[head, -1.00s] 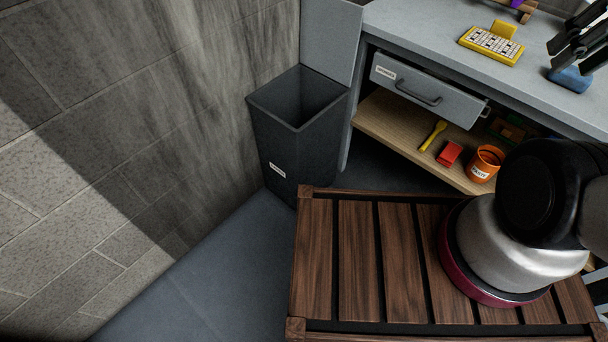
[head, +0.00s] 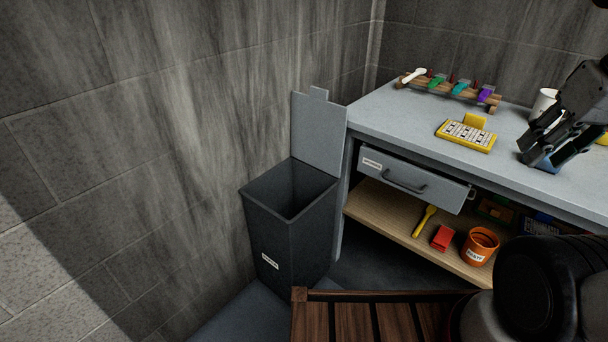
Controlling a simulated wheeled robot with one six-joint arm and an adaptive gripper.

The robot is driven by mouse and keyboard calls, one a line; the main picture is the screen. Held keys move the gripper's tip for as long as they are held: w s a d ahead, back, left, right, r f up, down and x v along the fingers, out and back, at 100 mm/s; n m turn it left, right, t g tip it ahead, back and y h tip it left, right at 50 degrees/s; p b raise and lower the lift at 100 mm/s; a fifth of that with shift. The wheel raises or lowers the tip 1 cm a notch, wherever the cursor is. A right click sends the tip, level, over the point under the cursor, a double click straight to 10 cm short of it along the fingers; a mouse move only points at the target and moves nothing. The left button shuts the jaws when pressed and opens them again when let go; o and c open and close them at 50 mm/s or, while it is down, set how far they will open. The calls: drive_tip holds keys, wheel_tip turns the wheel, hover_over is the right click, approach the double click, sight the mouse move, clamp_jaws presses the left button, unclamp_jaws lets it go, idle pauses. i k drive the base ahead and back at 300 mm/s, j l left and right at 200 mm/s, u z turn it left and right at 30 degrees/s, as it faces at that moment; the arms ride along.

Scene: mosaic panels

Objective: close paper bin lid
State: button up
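The paper bin (head: 300,238) is a dark grey, square-topped bin with a small white label, standing on the floor between the wall and the counter. Its flat grey lid (head: 319,134) stands upright at the back rim, with a small tab on top, so the bin is open. The inside looks dark and I see nothing in it. My gripper (head: 537,141) is at the right, over the counter and well away from the lid. Its black fingers overlap a blue item on the counter; I cannot tell whether they touch it or how far they are apart.
The counter (head: 390,122) carries a rack (head: 450,92) with coloured items, a yellow tile holder (head: 466,134) and a white cup (head: 543,104). A drawer (head: 413,180) is below. The shelf holds an orange pot (head: 480,246) and a red box (head: 443,238). A wall is close left of the bin.

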sight(318, 125)
drive_tip(key=i+j, duration=1)
drive_tip(key=i+l+z, duration=0.05)
